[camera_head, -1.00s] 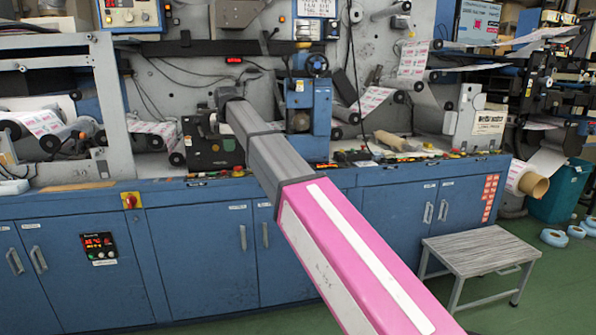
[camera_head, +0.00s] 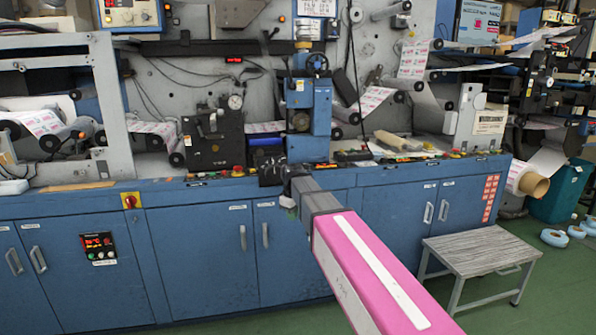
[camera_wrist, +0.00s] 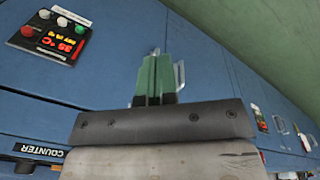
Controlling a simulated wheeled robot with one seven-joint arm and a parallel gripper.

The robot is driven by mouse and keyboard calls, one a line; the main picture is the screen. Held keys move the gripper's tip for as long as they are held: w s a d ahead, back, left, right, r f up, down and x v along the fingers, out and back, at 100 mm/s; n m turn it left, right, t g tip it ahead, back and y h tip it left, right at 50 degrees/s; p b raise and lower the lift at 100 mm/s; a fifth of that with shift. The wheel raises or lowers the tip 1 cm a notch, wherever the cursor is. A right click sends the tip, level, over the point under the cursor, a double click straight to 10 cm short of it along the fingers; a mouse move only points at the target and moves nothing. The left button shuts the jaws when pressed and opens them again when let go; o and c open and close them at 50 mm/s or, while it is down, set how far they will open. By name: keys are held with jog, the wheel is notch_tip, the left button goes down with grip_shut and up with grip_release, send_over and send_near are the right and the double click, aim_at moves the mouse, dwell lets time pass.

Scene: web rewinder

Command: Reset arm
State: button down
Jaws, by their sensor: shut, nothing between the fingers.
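My arm reaches from the lower right of the head view, with its pink section and grey end piece in front of the blue cabinets (camera_head: 200,262). My gripper (camera_head: 289,206) is small and dark there, in front of the cabinet's upper edge. In the wrist view the green fingers of my gripper (camera_wrist: 155,72) are closed together and hold nothing. The cabinet front fills most of that view, which looks upside down.
The rewinder's worktop carries a black box with a gauge (camera_head: 217,135) and a blue press unit (camera_head: 308,112). A grey step stool (camera_head: 472,250) stands at the lower right on the green floor. A red-digit control panel (camera_head: 98,245) is on the cabinet.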

jog(key=s+d+f+m+g, duration=0.1)
jog(key=s+d+f+m, duration=1)
jog(key=s+d+f, duration=0.8)
jog(key=shift+s+d+f, duration=0.2)
jog(key=shift+d+f, duration=0.3)
jog(key=shift+d, duration=0.6)
